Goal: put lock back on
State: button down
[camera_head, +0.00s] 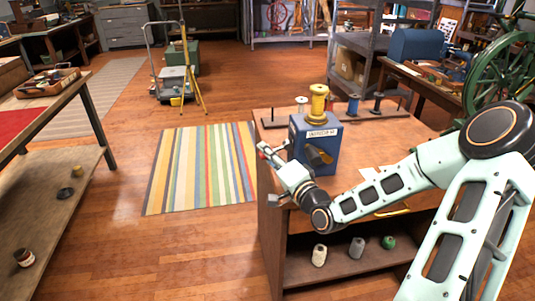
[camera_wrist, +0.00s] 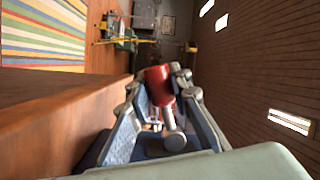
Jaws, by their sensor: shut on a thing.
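My gripper (camera_head: 272,156) is at the left side of a blue box (camera_head: 325,135) on the wooden workbench. It also shows in the wrist view (camera_wrist: 158,90), its fingers closed around a small piece with a red end (camera_wrist: 157,80) and a silver rounded end (camera_wrist: 175,140). This piece may be the lock, but its full shape is hidden by the fingers. The blue box has a white label, a dark part with a brass-coloured piece on its front, and a yellow spool (camera_head: 318,101) on top. I cannot tell whether the held piece touches the box.
Small spools (camera_head: 353,105) stand on a dark rack along the back of the workbench (camera_head: 375,150). Several cones sit on its lower shelf (camera_head: 300,268). A striped rug (camera_head: 200,168) lies on the open floor to the left. A green wheel (camera_head: 497,80) stands at the right.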

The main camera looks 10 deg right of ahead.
jog(key=r+m, duration=0.1)
jog(key=m, duration=0.1)
jog(key=r+m+t+p, duration=0.1)
jog(key=m, duration=0.1)
jog(key=shift+a+r+t, duration=0.1)
jog(key=shift+a+t, duration=0.1)
jog(key=shift+t, duration=0.1)
jog(key=shift+d+r+m+t+h, duration=0.1)
jog(key=shift+r+m+t+h, duration=0.25)
jog(key=shift+m, duration=0.65)
jog(key=shift+d+r+m+t+h, duration=0.15)
jog(key=shift+r+m, duration=0.35)
jog(key=shift+m, duration=0.5)
jog(key=shift+d+r+m+t+h, duration=0.1)
jog(key=shift+r+m+t+h, duration=0.2)
jog(key=shift+m, duration=0.7)
jog(key=shift+r, duration=0.15)
jog(key=c, duration=1.7)
grip_release()
jog(key=shift+c, duration=0.2)
jog(key=v, duration=1.2)
